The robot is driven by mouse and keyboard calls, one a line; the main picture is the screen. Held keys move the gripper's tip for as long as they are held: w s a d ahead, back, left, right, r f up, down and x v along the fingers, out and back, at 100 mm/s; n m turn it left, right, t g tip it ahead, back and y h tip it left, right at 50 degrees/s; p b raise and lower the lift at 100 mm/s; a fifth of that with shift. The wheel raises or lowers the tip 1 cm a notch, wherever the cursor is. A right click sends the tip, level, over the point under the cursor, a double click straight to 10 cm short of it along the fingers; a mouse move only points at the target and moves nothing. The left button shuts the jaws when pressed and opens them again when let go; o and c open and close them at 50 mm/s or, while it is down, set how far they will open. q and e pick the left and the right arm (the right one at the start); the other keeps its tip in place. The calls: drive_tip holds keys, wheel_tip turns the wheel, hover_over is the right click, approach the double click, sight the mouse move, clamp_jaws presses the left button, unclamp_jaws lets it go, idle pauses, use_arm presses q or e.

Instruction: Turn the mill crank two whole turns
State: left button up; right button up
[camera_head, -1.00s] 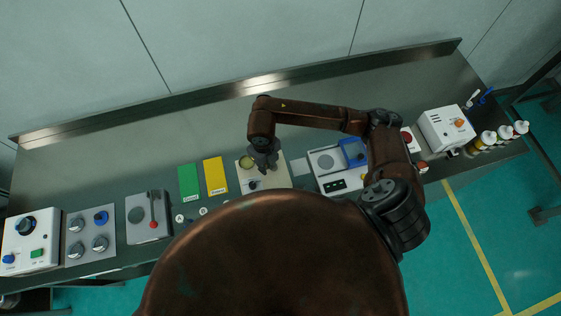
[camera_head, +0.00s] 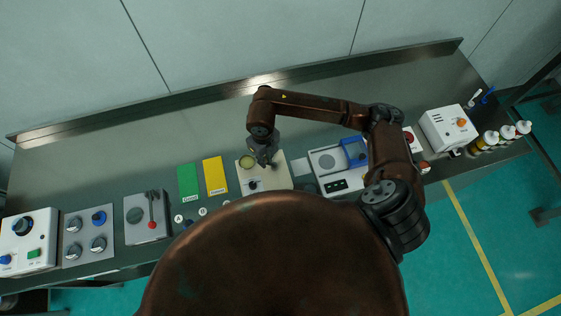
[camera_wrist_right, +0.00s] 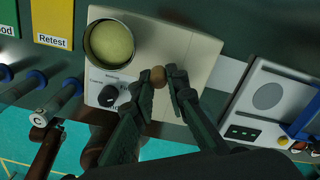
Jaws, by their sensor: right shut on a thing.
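The mill is a beige box with a round cup of pale yellow-green material and a black dial. It stands mid-bench in the head view (camera_head: 278,182) and fills the upper middle of the right wrist view (camera_wrist_right: 190,45). My right gripper (camera_head: 265,158) is over the mill. In the right wrist view, its fingers (camera_wrist_right: 159,78) are shut on the small brown crank knob (camera_wrist_right: 158,73), right of the cup. The crank's arm is mostly hidden by the fingers. My left gripper is in neither view.
Green (camera_head: 188,181) and yellow (camera_head: 214,175) cards lie left of the mill. A grey box with a red-knobbed lever (camera_head: 147,217) stands farther left. A white device with a blue part (camera_head: 340,165) stands close on the right. The bench behind is clear.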

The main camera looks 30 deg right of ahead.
drive_tip(key=shift+w+d, duration=0.35)
drive_tip(key=shift+d, duration=0.2)
drive_tip(key=shift+d+f+b, duration=0.1)
drive_tip(key=shift+d+b, duration=0.35)
drive_tip(key=shift+d, duration=0.4)
drive_tip(key=shift+s, duration=0.1)
drive_tip(key=shift+s+d+f, duration=0.1)
drive_tip(key=shift+s+d, duration=0.15)
drive_tip(key=shift+d, duration=0.7)
